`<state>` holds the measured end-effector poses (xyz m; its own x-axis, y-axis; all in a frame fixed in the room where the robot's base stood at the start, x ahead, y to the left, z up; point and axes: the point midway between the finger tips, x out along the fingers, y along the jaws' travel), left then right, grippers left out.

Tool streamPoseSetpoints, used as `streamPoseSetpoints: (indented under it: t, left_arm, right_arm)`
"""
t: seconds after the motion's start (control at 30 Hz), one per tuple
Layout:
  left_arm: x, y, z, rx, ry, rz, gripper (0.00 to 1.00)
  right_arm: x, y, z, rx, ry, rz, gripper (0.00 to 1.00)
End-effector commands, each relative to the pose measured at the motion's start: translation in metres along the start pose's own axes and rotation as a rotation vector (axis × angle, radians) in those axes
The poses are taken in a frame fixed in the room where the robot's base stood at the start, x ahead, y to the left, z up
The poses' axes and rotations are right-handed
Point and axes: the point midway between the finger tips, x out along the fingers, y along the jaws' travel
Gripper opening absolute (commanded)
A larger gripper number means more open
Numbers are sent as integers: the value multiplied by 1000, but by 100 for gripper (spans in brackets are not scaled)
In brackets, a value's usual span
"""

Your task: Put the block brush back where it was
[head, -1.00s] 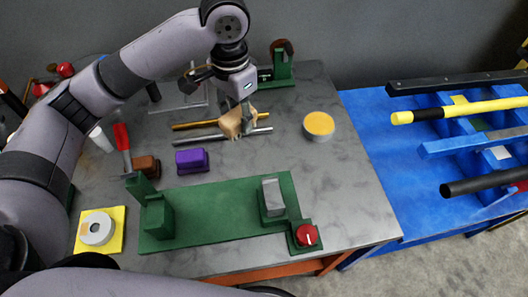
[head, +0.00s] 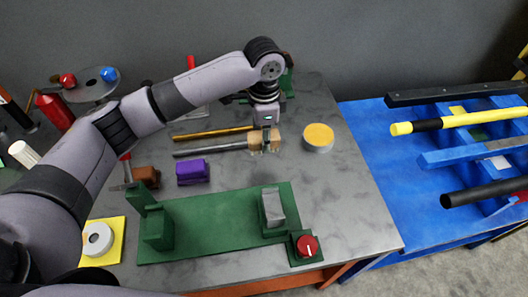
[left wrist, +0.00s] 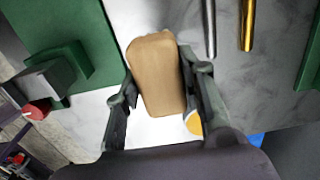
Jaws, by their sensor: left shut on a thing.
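The block brush, a tan wooden block (head: 257,139), is in my left gripper (head: 266,143) over the grey table. It is at the right ends of two rods. In the left wrist view the brush (left wrist: 155,75) sits between both fingers of the gripper (left wrist: 160,85), which is shut on it. Its tan top face shows; its underside is hidden. I cannot tell whether it touches the table. My right gripper is not in view.
A brass rod (head: 210,133) and steel rod (head: 210,149) lie left of the brush. A yellow-topped round tin (head: 318,138) stands to its right. A green fixture (head: 220,220) with a red knob (head: 307,246) is in front, beside a purple block (head: 193,172). Table between tin and fixture is clear.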

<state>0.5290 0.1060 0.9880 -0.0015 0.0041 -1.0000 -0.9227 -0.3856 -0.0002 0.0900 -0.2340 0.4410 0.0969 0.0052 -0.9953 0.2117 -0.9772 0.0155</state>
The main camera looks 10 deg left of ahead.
Motion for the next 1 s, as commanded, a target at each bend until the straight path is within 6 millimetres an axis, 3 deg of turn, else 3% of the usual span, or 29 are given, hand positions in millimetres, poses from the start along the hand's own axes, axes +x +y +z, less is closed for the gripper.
streamPoseSetpoints:
  t: [0.1,0.53,0.97,1.0]
  left_arm:
    - [21,0,0,0,0,1,14]
    - [71,0,0,-1,0,0,14]
    - [79,0,-1,0,2,-1,14]
    - [80,0,-1,0,2,-1,37]
  right_arm:
    - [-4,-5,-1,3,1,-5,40]
    - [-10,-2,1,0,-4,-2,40]
    - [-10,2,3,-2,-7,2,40]
    - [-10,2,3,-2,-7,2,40]
